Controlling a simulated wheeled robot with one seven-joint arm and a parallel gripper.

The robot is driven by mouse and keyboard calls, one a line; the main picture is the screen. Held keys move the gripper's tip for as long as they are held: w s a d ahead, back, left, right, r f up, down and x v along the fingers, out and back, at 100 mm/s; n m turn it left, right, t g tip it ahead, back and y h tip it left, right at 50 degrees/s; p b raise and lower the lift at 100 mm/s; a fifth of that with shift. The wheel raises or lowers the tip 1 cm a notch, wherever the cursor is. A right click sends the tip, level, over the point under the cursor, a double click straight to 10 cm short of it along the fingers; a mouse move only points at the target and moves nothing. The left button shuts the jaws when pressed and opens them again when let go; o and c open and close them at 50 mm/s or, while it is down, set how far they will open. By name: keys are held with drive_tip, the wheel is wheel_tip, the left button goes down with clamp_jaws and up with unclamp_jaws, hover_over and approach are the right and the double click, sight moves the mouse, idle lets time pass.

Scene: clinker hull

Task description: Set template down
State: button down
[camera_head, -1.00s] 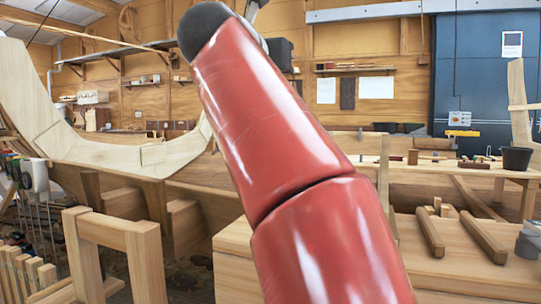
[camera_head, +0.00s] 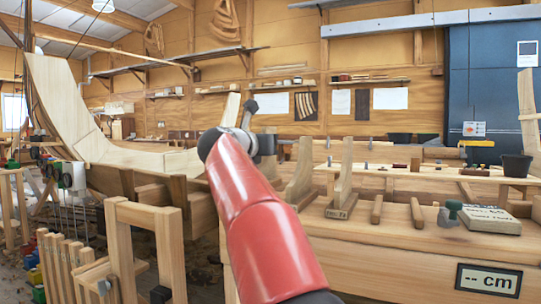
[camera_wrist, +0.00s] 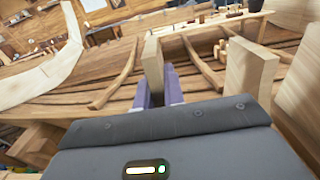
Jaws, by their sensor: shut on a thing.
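In the wrist view, the template (camera_wrist: 153,66) is a pale, flat wooden piece standing up between the two purple-grey fingers of my gripper (camera_wrist: 158,92). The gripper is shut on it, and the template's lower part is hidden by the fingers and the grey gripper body. Ribs and planks of the hull lie behind it. In the head view, my red arm hides most of the gripper, and I cannot make out the held template there.
Wooden frames (camera_head: 145,215) stand at the front left. A pale curved hull timber (camera_head: 130,155) lies behind.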

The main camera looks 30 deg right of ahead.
drive_tip(key=shift+w+d+f+b, duration=0.1)
drive_tip(key=shift+f+b, duration=0.4)
drive_tip(key=shift+f, duration=0.75)
drive_tip(key=c, duration=1.5)
unclamp_jaws()
drive_tip(key=shift+r, duration=0.25)
drive_tip(key=b+v, duration=0.2)
drive_tip(key=v, duration=1)
